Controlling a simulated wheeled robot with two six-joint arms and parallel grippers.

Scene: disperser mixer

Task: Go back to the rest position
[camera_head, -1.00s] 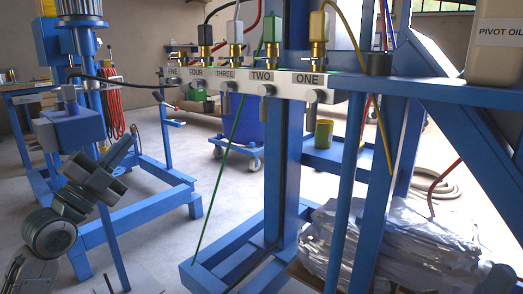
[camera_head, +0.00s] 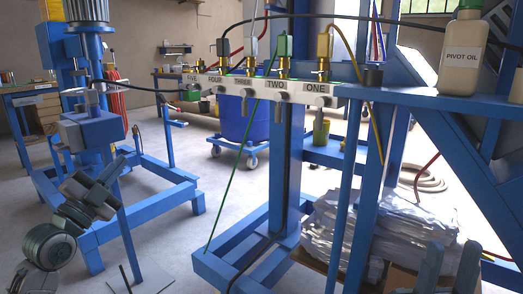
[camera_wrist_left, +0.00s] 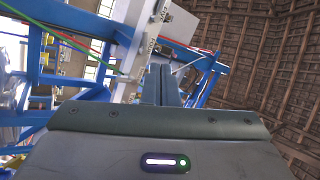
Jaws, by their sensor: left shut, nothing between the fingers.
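My left gripper (camera_head: 118,166) is at the left in the head view, its arm coming up from the lower left corner. Its fingers point up and right, in front of the blue mixer stand, with nothing between them. In the left wrist view its fingers (camera_wrist_left: 161,84) are together and empty, pointing at the blue frame and the labelled valve bar. My right gripper (camera_head: 450,256) shows at the lower right edge of the head view. Its two blue-grey fingers stand upright and apart with no object visible between them. The rest of that arm is out of view.
A valve bar (camera_head: 268,86) labelled ONE to FIVE spans the blue frame. A Pivot Oil bottle (camera_head: 461,55) stands on the right shelf. Stacked white sacks (camera_head: 385,235) lie below, near my right gripper. A blue drum (camera_head: 240,118) stands behind. Grey floor is clear at centre left.

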